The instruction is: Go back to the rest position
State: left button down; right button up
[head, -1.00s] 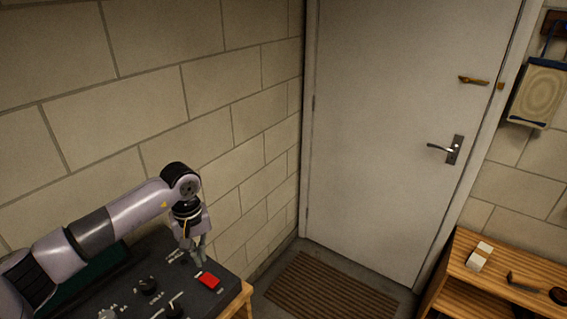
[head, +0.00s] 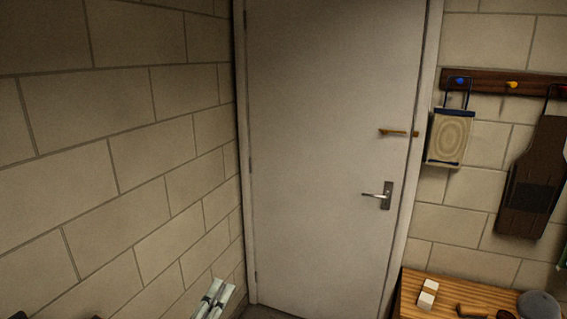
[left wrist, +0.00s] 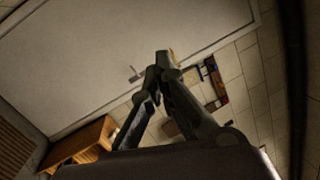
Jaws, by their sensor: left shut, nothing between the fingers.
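My left gripper (head: 222,285) shows at the bottom edge of the head view, fingers up, in front of the block wall and left of the door. In the left wrist view its two fingers (left wrist: 164,62) meet at the tips, with nothing between them. My right gripper is in neither current view.
A closed white door (head: 320,140) with a metal handle (head: 380,197) stands ahead. A hook rail (head: 500,84) holds a wooden board (head: 450,137) and a dark hanging item (head: 532,180).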

pick_arm(q)
jog(key=s+a+f+n+g+y, duration=0.4)
jog(key=f+n, duration=0.3)
jog(key=s+a+f+n+g+y, duration=0.3)
jog(key=s+a+f+n, duration=0.15)
jog(key=f+n, duration=0.35)
jog(key=s+f+n+g+h, duration=0.1)
jog(key=s+f+n+g, duration=0.35)
jog(key=s, duration=0.45)
jog(key=s+f+n+g, duration=0.3)
jog(key=s+f+g, duration=0.15)
jog(key=s, duration=0.45)
notch_tip(320, 180, down, 32)
jog(key=s+g+b, duration=0.1)
jog(key=s+b, duration=0.2)
jog(key=b, duration=0.1)
jog(key=s+a+f+g+b, duration=0.1)
jog(key=s+a+f+b, duration=0.1)
jog(key=s+f, duration=1.4)
jog(key=shift+a+f+m+g, duration=0.3)
jog(key=shift+a+f+m, duration=0.05)
jog(key=shift+f, duration=0.3)
